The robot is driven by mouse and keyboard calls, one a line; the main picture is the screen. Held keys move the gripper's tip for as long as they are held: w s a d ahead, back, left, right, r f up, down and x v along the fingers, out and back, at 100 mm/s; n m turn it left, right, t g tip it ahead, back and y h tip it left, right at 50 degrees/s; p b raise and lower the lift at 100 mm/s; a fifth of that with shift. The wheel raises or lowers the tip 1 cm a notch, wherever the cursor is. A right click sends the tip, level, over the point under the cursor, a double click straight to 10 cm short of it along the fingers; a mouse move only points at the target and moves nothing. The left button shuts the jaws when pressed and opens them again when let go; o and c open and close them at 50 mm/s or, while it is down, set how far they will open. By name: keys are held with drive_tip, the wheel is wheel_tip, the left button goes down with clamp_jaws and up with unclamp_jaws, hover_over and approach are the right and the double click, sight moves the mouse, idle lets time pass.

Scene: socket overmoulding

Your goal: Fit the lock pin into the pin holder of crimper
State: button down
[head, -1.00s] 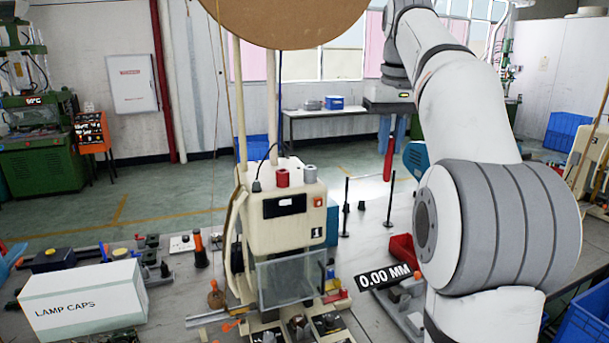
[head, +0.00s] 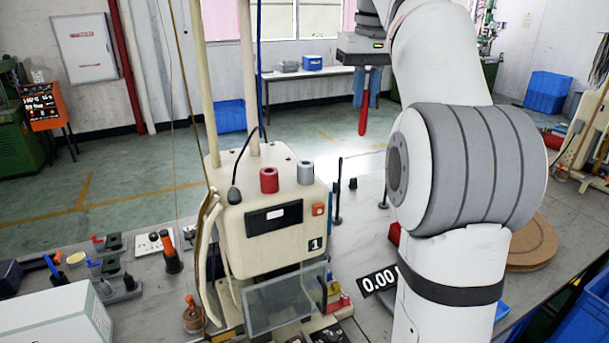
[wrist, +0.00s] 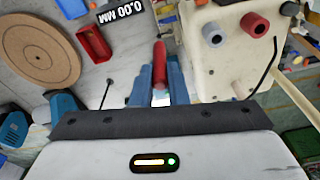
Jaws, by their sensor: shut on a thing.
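My gripper (head: 368,88) hangs from the raised arm at the upper right of the head view, above the floor beyond the bench. Its blue fingers are shut on a slim red rod, seemingly the lock pin (head: 362,118), which points down past the fingertips. In the wrist view the fingers (wrist: 159,84) hold the same red rod (wrist: 160,62), clear of everything else. I cannot tell which thing is the crimper, and I cannot make out its pin holder.
A cream machine marked 1 (head: 265,220) stands on the bench left of my arm, with a clear guard (head: 285,300) in front. Thin black posts (head: 338,190) stand behind it. The wrist view shows a red bin (wrist: 93,42) and a round brown board (wrist: 38,50).

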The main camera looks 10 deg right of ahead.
drive_tip(key=shift+a, duration=0.1)
drive_tip(key=w+a+n+p, duration=0.35)
drive_tip(key=a+n, duration=0.25)
drive_tip(key=a, duration=0.4)
hover_over(306, 172)
drive_tip(key=w, duration=0.2)
wheel_tip(306, 172, down, 5)
drive_tip(key=shift+n+y, duration=0.4)
drive_tip(key=shift+s+d+f, duration=0.1)
drive_tip(key=shift+f, duration=1.1)
drive_tip(key=shift+s+d+f, duration=0.1)
drive_tip(key=shift+f, duration=1.05)
drive_tip(key=shift+f, duration=0.1)
drive_tip(key=c, duration=1.4)
unclamp_jaws()
